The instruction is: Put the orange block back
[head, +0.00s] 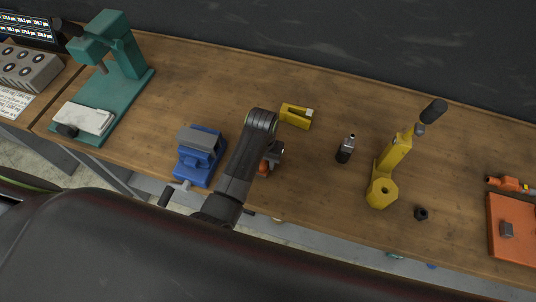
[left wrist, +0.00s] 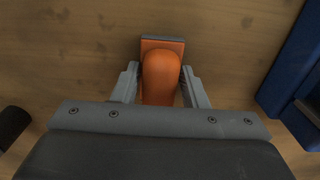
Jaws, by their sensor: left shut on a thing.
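The orange block (left wrist: 160,72) is between the two grey fingers of my left gripper (left wrist: 160,82) in the left wrist view. The fingers are shut on its sides. The block has a rounded orange top and a dark flat piece at its far end. In the head view, a small orange part of it (head: 264,167) shows beside my left arm, which hides most of the gripper (head: 271,160). It is over or on the wooden bench near its front edge; I cannot tell whether it touches the wood. My right gripper is not in view.
A blue vise (head: 202,163) stands left of my arm. A yellow tool (head: 296,115) lies behind it. A dark bottle (head: 346,149) and a yellow stand (head: 383,187) are to the right. An orange tray (head: 512,243) lies far right. A green press (head: 119,88) stands far left.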

